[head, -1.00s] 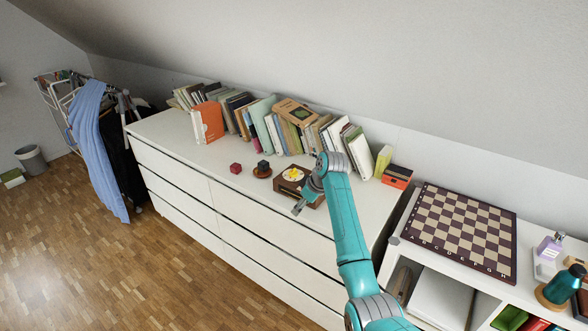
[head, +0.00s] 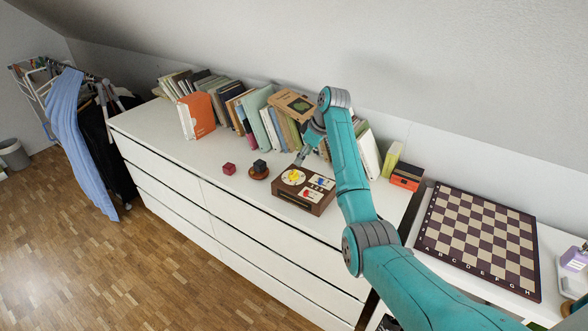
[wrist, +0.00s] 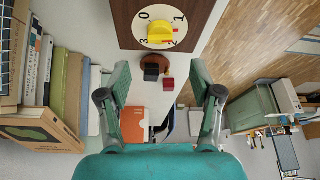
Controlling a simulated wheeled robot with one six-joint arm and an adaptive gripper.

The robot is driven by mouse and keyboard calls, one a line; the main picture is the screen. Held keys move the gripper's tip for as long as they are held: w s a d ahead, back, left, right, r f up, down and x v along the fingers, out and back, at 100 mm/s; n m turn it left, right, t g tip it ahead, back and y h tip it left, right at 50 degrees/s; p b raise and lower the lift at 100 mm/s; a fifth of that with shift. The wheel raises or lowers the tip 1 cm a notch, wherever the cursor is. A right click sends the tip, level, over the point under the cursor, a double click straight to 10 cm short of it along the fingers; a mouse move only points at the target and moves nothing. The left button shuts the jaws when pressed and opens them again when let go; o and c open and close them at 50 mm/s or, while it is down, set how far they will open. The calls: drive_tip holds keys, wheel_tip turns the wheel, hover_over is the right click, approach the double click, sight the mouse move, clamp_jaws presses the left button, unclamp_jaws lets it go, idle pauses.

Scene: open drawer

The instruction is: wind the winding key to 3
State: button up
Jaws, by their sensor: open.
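A brown wooden box (head: 302,201) stands on the white dresser. Its top carries a white round dial with a yellow winding key (head: 294,175). In the wrist view the key (wrist: 160,33) sits in the middle of the dial (wrist: 146,25), with 0, 1, 2 and 3 around it. A small red mark shows on the right side of the key; which number it points to is hard to tell. My gripper (head: 303,158) is open and empty, close to the dial side of the box and apart from the key. Its two spread fingers (wrist: 161,74) show in the wrist view.
A red cube (head: 229,169) and a dark cube (head: 260,166) on a round brown stand (head: 258,174) lie left of the box. A row of books (head: 262,112) stands behind. A chessboard (head: 478,238) lies right. The dresser's front strip is clear.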

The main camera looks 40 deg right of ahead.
sight(294, 172)
drive_tip(key=x, duration=0.8)
drive_tip(key=shift+w+f, duration=0.15)
drive_tip(key=shift+f, duration=0.15)
drive_tip(key=c, duration=1.2)
